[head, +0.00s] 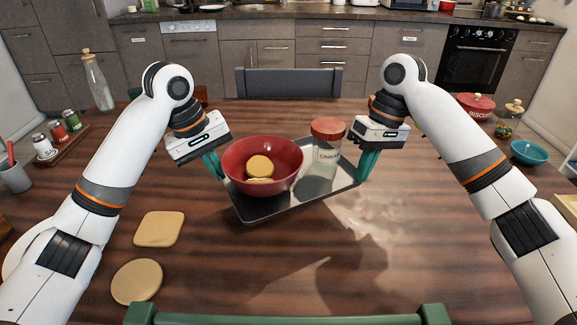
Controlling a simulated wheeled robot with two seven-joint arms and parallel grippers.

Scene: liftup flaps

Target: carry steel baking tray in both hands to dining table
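The steel baking tray (288,208) is a dark, shallow rectangular tray over the wooden dining table (330,285), slightly skewed, its right end further back. It bears a red bowl (285,178) with round tan pieces (259,168) inside, and a glass jar (326,155) with a red lid. My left gripper (217,172) is at the tray's left end and my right gripper (364,168) is at its right end. Both teal finger pairs meet the tray's ends and appear closed on its rim. Whether the tray touches the table or hangs just above it is hard to tell.
Two tan coasters (158,229) lie at the front left. A spice rack (62,140) and a glass bottle (98,82) stand at left. A dark chair (289,82) stands behind; the table's front middle is clear.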

